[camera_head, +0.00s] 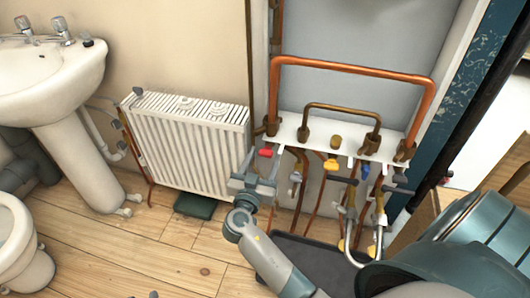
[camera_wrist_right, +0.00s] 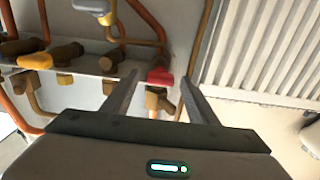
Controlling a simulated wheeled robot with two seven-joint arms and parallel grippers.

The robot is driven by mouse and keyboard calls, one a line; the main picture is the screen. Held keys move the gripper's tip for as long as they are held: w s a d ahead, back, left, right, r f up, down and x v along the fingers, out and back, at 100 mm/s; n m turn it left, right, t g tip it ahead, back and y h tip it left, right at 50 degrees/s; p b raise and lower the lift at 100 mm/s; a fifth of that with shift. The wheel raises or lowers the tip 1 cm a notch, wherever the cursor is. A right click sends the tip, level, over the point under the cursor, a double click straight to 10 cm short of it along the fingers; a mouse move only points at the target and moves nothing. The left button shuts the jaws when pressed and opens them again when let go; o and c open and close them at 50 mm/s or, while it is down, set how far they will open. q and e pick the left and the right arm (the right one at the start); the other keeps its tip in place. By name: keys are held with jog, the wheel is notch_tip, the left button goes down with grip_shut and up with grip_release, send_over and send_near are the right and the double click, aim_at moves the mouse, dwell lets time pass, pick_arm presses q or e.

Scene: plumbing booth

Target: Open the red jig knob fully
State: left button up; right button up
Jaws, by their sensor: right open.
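The red jig knob (camera_head: 265,153) sits on a brass valve at the left end of the white pipe jig (camera_head: 318,139). In the right wrist view the red knob (camera_wrist_right: 160,76) shows between the two fingers of my right gripper (camera_wrist_right: 158,85), nearer the right finger's side. My right gripper (camera_head: 256,187) is open and empty, just below and in front of the knob in the head view. I cannot tell whether a finger touches the knob. My left gripper is not in view.
Other valves stand right of it: a yellow knob (camera_head: 331,166) and a blue knob (camera_head: 365,170). Copper pipes (camera_head: 352,66) arch above the jig. A white radiator (camera_head: 190,145) stands close on the left. A dark mat (camera_head: 310,262) lies on the floor below.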

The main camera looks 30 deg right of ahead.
jog(key=shift+c, duration=0.7)
jog(key=c, duration=0.9)
